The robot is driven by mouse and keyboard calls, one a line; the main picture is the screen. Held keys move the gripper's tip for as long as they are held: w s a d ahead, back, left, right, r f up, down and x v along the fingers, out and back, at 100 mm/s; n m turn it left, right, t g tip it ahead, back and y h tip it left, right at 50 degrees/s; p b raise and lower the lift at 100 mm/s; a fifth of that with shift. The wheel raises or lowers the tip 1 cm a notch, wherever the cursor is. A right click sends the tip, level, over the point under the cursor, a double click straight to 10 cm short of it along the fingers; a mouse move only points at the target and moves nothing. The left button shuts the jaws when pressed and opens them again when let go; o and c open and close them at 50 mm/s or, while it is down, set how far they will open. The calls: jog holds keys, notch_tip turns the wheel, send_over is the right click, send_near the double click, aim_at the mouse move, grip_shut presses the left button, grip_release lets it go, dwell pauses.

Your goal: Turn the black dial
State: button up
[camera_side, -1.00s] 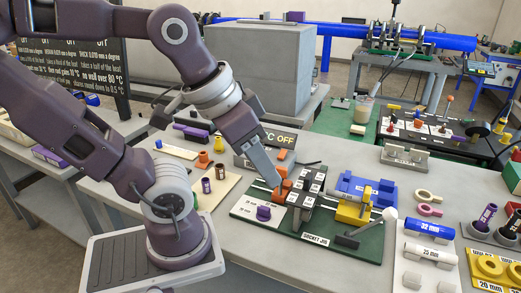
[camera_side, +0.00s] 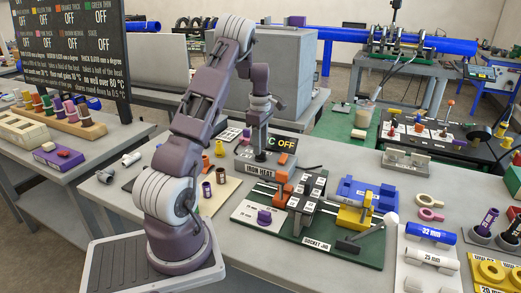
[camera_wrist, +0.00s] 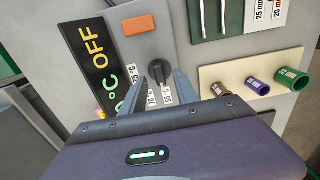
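The black dial (camera_wrist: 159,70) sits on the face of the grey iron heat box, with small temperature labels below it. Its pointer is near upright in the wrist view. My gripper (camera_wrist: 145,84) is open, its two fingers apart and low in the wrist view, with the dial a little beyond and between them. No contact with the dial shows. In the side view my gripper (camera_side: 261,157) is pointed down over the iron heat box (camera_side: 252,168) and largely hides the dial. A black display (camera_wrist: 95,60) beside the dial reads OFF.
An orange block (camera_wrist: 138,25) sits on the box near the display. The green socket jig (camera_side: 318,243) with a blue and yellow clamp stands in front. A beige board (camera_wrist: 232,70) with several coloured sockets is beside the box. A large grey block (camera_side: 285,75) stands behind.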

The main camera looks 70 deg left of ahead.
notch_tip(320, 180, down, 2)
jog(key=shift+f, duration=0.1)
grip_shut()
